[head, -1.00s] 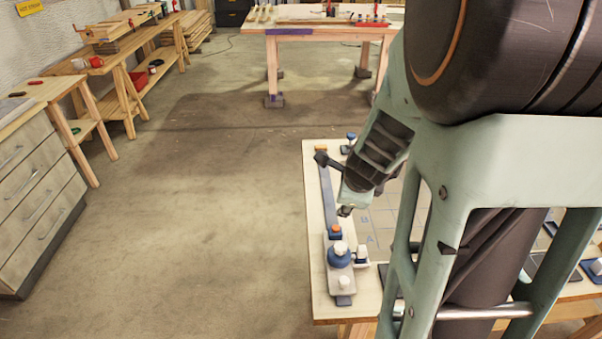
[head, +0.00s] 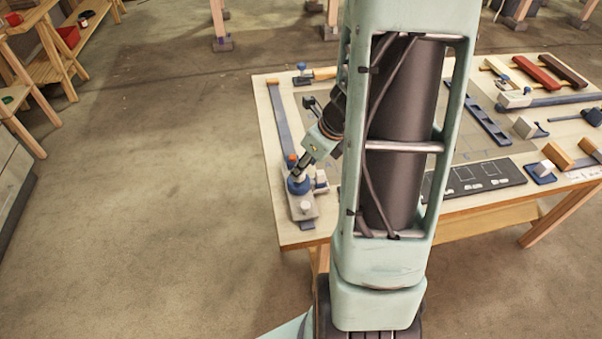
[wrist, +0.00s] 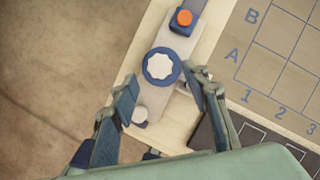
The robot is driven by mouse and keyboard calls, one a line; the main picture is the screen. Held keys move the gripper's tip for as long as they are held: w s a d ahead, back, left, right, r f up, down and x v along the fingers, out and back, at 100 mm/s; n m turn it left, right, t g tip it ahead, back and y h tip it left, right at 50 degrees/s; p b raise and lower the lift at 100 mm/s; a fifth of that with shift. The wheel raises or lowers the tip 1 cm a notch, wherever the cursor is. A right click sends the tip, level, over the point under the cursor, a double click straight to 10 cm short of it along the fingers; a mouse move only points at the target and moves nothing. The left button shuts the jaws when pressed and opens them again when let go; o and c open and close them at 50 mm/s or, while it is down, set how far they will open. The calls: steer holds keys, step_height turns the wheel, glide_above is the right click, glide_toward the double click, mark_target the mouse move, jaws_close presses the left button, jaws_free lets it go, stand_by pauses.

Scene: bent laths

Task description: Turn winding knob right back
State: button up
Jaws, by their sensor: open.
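The winding knob (wrist: 159,66) is a white, scalloped disc on a round blue base. It sits on a pale plate (wrist: 150,98) at the table's left edge. In the head view the blue base (head: 299,186) shows under my gripper (head: 301,174), which partly hides the white top. In the wrist view my gripper (wrist: 160,75) is open, with one blue-padded finger on the left and one on the right of the knob. Gaps show between fingers and knob; their height difference I cannot tell. An orange button (wrist: 184,18) sits on a blue block behind the knob.
A smaller white round knob (wrist: 140,114) stands in front on the plate. A small white piece (head: 321,181) is just right of the knob. A long blue lath (head: 279,115) runs back along the table. A black panel (head: 474,179) lies to the right. Left of the table is open floor.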

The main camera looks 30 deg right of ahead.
steer(key=shift+b+x, duration=0.4)
steer(key=shift+x, duration=1.55)
steer(key=c, duration=1.2)
